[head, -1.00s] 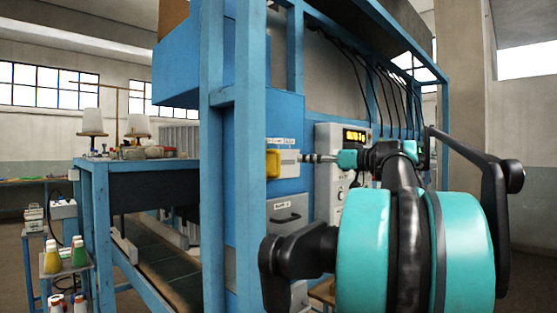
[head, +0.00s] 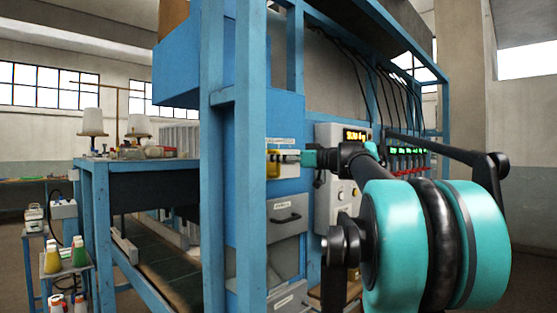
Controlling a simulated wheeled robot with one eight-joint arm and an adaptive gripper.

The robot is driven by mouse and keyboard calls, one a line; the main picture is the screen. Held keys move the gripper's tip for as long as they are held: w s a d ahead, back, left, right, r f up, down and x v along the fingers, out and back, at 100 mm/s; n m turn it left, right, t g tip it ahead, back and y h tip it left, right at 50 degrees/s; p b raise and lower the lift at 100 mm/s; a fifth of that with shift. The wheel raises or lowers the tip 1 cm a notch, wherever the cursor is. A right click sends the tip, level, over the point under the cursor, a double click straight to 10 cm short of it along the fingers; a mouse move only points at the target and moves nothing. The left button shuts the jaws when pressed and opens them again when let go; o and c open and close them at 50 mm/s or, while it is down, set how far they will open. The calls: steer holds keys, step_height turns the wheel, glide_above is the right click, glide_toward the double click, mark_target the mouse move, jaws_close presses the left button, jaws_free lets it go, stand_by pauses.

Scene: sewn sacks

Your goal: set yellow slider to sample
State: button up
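The yellow slider (head: 272,171) sits at the left end of a pale plate on the blue machine's front, just right of the blue upright post. A small label strip (head: 281,141) lies above it; its words are too small to read. My gripper (head: 283,157) is in front of the plate, its tips over or against the slider's right part and hiding some of it. Whether the fingers touch the slider, and whether they are open or shut, cannot be told at this size.
A drawer with a dark handle (head: 286,218) is below the slider. A grey control box with a lit display (head: 355,134) stands to the right. The blue post (head: 252,120) rises close on the left. Bottles (head: 53,257) stand on a shelf at lower left.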

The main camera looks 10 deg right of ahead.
jaws_close()
stand_by(0.3)
steer(key=w+d, duration=0.3)
steer(key=d, duration=0.2)
steer(key=shift+w, duration=0.25)
jaws_free()
